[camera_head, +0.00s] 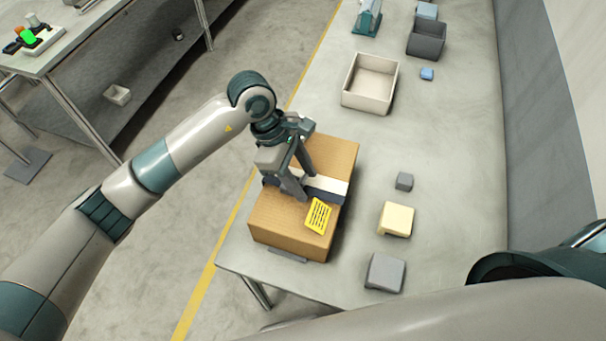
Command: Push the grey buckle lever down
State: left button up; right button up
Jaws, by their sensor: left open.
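A brown cardboard box (283,222) sits on the grey table, with a dark strap (329,193) and a whitish strip across its top. A yellow printed label (319,216) is on the box near the strap. My left gripper (306,187) points down over the middle of the box, its fingers apart, with the tips at or just above the strap. I cannot tell if they touch. The grey buckle lever cannot be made out clearly; the gripper covers that part of the strap. My right gripper is not in view.
Right of the box are a small grey block (404,181), a cream block (396,219) and a larger grey block (385,272). An open cream bin (370,84) and a dark grey bin (426,39) stand farther back. A wall edges the table's right side.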

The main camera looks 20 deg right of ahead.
pick_arm(q)
jog(key=c, duration=1.1)
jog(key=shift+o, duration=0.2)
jog(key=t+y+b, duration=0.1)
jog(key=b, duration=0.2)
jog(key=d+y+b, duration=0.1)
jog(key=b, duration=0.2)
jog(key=shift+s+f+t+y+b, duration=0.25)
jog(key=shift+f+t+y+b, duration=0.05)
jog(key=shift+f+t+b, duration=0.1)
jog(key=shift+s+r+y+b, duration=0.1)
jog(key=shift+y+b, duration=0.3)
jog(key=shift+b, duration=0.2)
jog(key=o, duration=1.1)
jog(key=shift+c, duration=0.2)
jog(key=shift+r, duration=0.1)
